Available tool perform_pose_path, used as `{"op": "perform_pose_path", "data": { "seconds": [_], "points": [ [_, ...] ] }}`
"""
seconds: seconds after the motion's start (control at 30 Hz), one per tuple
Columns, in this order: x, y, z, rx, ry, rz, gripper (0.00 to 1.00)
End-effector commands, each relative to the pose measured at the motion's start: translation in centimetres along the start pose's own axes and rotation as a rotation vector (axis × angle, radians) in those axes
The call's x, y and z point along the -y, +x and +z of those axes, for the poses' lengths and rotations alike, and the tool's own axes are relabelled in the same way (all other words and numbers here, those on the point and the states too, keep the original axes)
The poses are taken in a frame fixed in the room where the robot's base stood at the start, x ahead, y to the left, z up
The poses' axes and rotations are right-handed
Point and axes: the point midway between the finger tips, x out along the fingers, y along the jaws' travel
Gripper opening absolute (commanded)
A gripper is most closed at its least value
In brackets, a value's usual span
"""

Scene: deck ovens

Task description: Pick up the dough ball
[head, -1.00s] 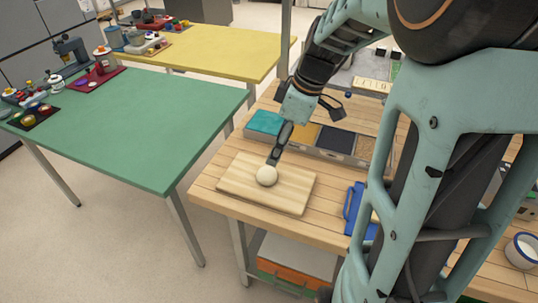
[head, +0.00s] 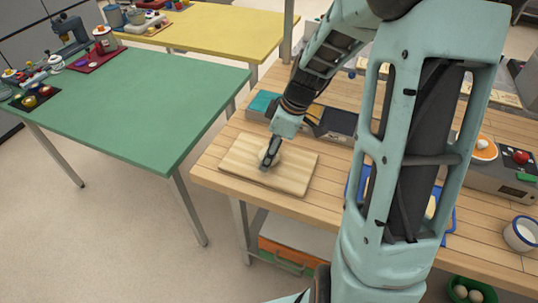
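The pale dough ball (head: 263,154) is on the light wooden board (head: 293,179), near its middle. My gripper (head: 266,163) points down at the ball. A dark finger with a grey tip crosses in front of the ball and hides part of it. The ball looks to be at or between the fingers, but I cannot tell whether they touch it. Only one finger shows clearly, so the gap between the fingers is hidden.
The board lies on a wooden bench (head: 220,178). A teal container (head: 263,103) and dark bins (head: 338,122) stand behind it. A blue tray (head: 449,222) is to the right, partly behind my arm. A green table (head: 150,100) stands at the left.

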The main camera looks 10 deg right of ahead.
Motion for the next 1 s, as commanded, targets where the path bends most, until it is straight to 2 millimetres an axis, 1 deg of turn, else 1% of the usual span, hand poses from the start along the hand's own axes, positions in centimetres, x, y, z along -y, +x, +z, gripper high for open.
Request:
{"op": "perform_pose_path", "data": {
  "seconds": [0.13, 0.53, 0.83, 1.0],
  "points": [
    [0.0, 0.0, 0.0, 0.000, 0.000, 0.000, 0.60],
    [0.0, 0.0, 0.0, 0.000, 0.000, 0.000, 0.16],
    [0.0, -0.3, -0.1, 0.000, 0.000, 0.000, 0.16],
    [-0.1, -1.6, -0.5, -0.001, 0.001, 0.002, 0.16]
  ]
}}
